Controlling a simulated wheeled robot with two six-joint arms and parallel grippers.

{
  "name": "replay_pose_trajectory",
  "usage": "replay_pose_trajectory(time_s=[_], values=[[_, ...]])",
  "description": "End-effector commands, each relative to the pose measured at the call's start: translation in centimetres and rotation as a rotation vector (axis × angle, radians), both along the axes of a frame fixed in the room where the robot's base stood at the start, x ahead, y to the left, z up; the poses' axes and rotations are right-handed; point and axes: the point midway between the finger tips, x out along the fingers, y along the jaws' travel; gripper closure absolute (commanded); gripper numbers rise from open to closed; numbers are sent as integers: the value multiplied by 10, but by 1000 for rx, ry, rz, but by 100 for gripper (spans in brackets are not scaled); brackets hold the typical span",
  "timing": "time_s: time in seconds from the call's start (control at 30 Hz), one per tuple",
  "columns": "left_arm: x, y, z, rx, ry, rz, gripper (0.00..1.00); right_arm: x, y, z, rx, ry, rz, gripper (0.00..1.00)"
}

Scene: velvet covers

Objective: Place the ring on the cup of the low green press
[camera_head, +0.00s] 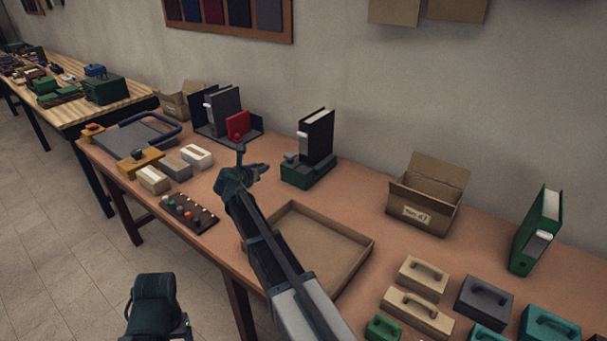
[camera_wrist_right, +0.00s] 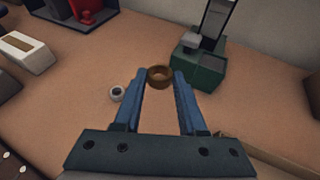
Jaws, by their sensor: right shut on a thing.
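The brown ring (camera_wrist_right: 160,77) is held between the blue fingertips of my right gripper (camera_wrist_right: 160,84) in the right wrist view. My right gripper (camera_head: 257,165) is above the table in the head view, left of the low green press (camera_head: 308,174); the ring is too small to make out there. The press also shows in the right wrist view (camera_wrist_right: 199,72), ahead and to the right of the ring, apart from it. A small grey block tops its near side; I cannot make out its cup clearly. My left arm shows at the bottom of the head view, its fingers not in view.
A small pale ring-like piece (camera_wrist_right: 116,94) lies on the table left of the fingers. A black binder (camera_head: 317,137) stands at the press. A shallow cardboard tray (camera_head: 358,262) lies under my right arm; an open box (camera_head: 427,195) stands to the right.

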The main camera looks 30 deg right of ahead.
Motion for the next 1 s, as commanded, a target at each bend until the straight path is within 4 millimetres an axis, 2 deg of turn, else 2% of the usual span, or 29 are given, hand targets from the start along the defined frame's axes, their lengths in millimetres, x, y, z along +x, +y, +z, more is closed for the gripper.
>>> replay_pose_trajectory(time_s=[0.17, 0.5, 0.63, 0.8, 1.0], values=[[0, 0, -1, 0, 0, 0, 29, -2, -13, -1, 1, -1, -3, 100], [0, 0, -10, 0, 0, 0, 29, -7, -98, -10, 0, -1, -4, 100], [0, 0, -12, 0, 0, 0, 29, -9, -125, -12, -1, -1, -3, 100], [0, 0, -13, 0, 0, 0, 29, -10, -144, -13, -1, 0, -1, 100], [0, 0, -13, 0, 0, 0, 29, -10, -147, -13, 0, 0, 0, 100]])
